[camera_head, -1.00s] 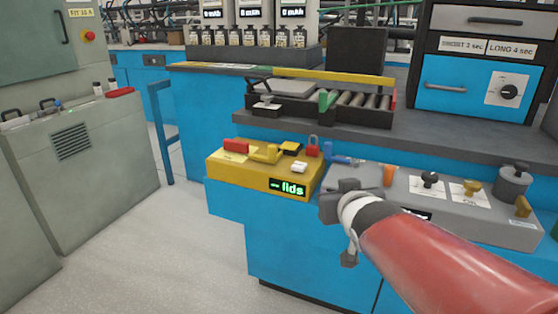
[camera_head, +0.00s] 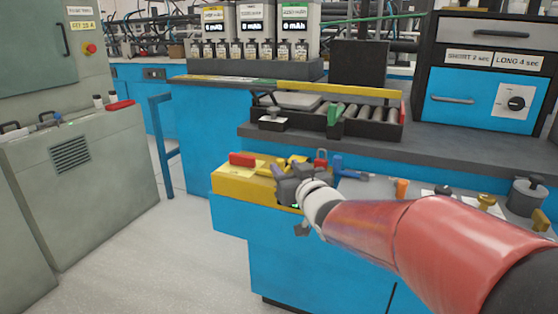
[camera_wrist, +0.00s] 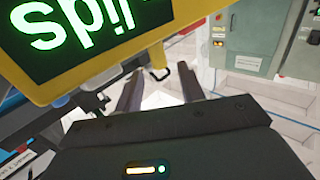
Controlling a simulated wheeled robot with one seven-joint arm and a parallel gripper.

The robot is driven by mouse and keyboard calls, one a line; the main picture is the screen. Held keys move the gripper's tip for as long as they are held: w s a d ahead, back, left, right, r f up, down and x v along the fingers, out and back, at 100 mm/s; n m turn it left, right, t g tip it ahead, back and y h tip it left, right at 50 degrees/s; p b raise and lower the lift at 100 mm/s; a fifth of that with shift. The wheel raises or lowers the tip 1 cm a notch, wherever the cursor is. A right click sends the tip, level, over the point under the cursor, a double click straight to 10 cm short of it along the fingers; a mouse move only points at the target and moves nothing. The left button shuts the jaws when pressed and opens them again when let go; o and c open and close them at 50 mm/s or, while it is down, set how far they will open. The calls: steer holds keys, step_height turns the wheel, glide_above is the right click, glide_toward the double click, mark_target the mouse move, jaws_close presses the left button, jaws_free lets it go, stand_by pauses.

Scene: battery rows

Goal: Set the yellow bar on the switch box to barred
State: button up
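The yellow switch box (camera_head: 228,187) sits on the left end of the blue bench. A red block (camera_head: 242,159) is on its top. A yellow handle-like part (camera_head: 283,164), perhaps the bar, shows just behind my gripper; its setting cannot be told. My gripper (camera_head: 290,183) is in front of the box's right part and hides most of its display. In the wrist view the green-lettered display (camera_wrist: 75,30) is close and upside down.
A red padlock (camera_head: 321,158) and a blue part (camera_head: 340,166) are right of the box. An orange knob (camera_head: 402,187) and other knobs follow to the right. A roller tray (camera_head: 365,128) stands on the ledge behind. Open floor (camera_head: 190,260) lies at the left.

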mark_target(282, 163)
steer(key=shift+x, duration=2.35)
steer(key=shift+c, duration=0.3)
steer(key=shift+s, duration=0.1)
jaws_close()
